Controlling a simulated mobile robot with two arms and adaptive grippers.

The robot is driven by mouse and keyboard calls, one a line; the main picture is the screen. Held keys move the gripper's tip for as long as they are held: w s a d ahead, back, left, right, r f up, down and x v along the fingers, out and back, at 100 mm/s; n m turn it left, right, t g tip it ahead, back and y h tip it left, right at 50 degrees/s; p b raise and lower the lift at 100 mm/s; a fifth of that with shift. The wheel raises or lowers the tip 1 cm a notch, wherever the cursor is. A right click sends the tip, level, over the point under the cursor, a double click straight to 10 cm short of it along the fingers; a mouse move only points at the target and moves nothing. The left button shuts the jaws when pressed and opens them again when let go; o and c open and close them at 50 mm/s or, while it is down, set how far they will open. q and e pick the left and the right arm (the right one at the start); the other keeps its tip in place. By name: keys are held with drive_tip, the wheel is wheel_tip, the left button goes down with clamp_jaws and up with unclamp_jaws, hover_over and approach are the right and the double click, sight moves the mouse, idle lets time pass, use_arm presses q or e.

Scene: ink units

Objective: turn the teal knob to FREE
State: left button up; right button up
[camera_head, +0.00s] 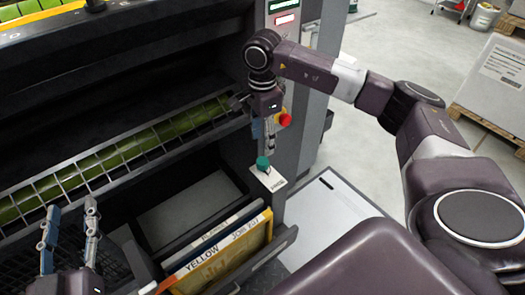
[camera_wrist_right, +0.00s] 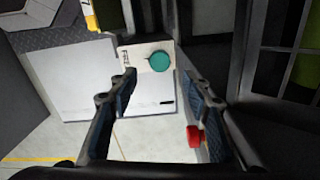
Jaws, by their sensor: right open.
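The teal knob (camera_head: 262,162) stands on a small white label plate (camera_head: 272,180) on the side of the machine. In the right wrist view the round teal knob (camera_wrist_right: 159,61) lies beyond the fingertips, between the two fingers in the picture. My right gripper (camera_head: 264,140) is open and points down just above the knob; I see no contact. It also shows in the wrist view (camera_wrist_right: 158,90), with nothing between its fingers. My left gripper (camera_head: 69,215) is open and empty at the lower left.
A red button (camera_head: 284,120) sits close beside my right gripper; it also shows in the wrist view (camera_wrist_right: 195,136). A drawer (camera_head: 284,240) with boards marked YELLOW (camera_head: 222,250) is below the knob. A green roller (camera_head: 130,150) behind a metal grille runs to the left.

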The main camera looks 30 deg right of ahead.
wheel_tip(320, 180, up, 4)
drive_tip(key=shift+f, duration=0.1)
idle(0.5)
